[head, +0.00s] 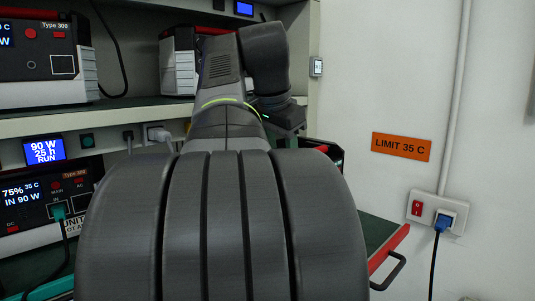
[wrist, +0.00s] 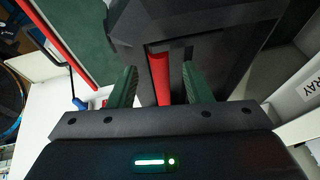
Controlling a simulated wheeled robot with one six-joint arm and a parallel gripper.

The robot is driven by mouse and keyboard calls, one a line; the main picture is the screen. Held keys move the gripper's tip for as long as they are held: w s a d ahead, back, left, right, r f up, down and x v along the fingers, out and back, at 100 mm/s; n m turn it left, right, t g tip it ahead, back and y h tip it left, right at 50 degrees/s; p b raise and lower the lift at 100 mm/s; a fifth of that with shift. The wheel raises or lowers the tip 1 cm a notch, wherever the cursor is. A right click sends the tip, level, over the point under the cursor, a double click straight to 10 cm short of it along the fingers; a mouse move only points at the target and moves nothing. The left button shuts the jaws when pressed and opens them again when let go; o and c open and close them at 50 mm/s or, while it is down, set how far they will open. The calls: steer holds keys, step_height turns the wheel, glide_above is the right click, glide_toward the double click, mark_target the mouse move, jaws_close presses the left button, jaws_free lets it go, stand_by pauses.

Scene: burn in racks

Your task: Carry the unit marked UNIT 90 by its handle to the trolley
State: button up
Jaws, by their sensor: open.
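In the wrist view my gripper (wrist: 158,84) is open, with its two green fingers on either side of the red handle (wrist: 160,75) of a dark unit (wrist: 215,30). I cannot tell whether the fingers touch the handle. No UNIT marking is readable on this unit there. In the head view part of a dark unit with red on top (head: 328,151) shows beside my wrist, and my arm hides my fingers. The trolley's green top with a red edge (head: 388,248) and dark push handle shows at lower right; a green surface with a red rail (wrist: 68,40) also shows in the wrist view.
A unit (head: 40,205) reading IN 90 W, its UNIT label partly hidden by my arm, stands on the lower shelf with a teal plug. A Type 300 unit (head: 45,60) and another unit (head: 178,65) stand above. A wall socket (head: 437,213) with a blue plug and hanging cord is at right.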

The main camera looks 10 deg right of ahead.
steer(key=shift+w+d+f, duration=0.1)
steer(key=shift+w+f, duration=0.15)
steer(key=shift+f, duration=0.35)
